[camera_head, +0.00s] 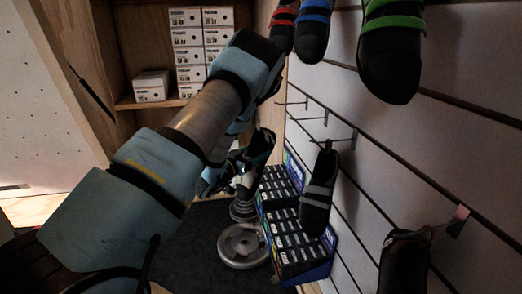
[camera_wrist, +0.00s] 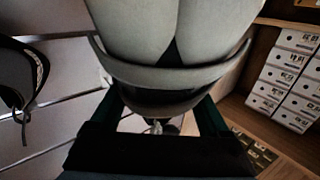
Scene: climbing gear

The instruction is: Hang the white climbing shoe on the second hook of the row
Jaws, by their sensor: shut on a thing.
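The white climbing shoe (camera_wrist: 212,28) fills the top middle of the wrist view, pale grey-white with a band around it. My gripper (camera_wrist: 160,118) is shut on it, with a dark green finger on each side. In the head view my gripper (camera_head: 240,165) hangs below the bent arm, left of the slatted wall, and the shoe is mostly hidden there. The row of hooks runs along the wall: two bare hooks at the far end (camera_head: 293,103) and (camera_head: 317,117), then a hook (camera_head: 345,137) with a dark grey-banded shoe (camera_head: 318,190), then a nearer hook (camera_head: 455,222) with a black shoe (camera_head: 403,265).
Red, blue and green-banded shoes (camera_head: 390,60) hang above the row. A blue display of dark boxes (camera_head: 298,240) stands below it, next to round metal plates (camera_head: 242,246). White shoe boxes (camera_head: 190,55) fill the back shelf. A dark shoe (camera_wrist: 18,75) hangs left in the wrist view.

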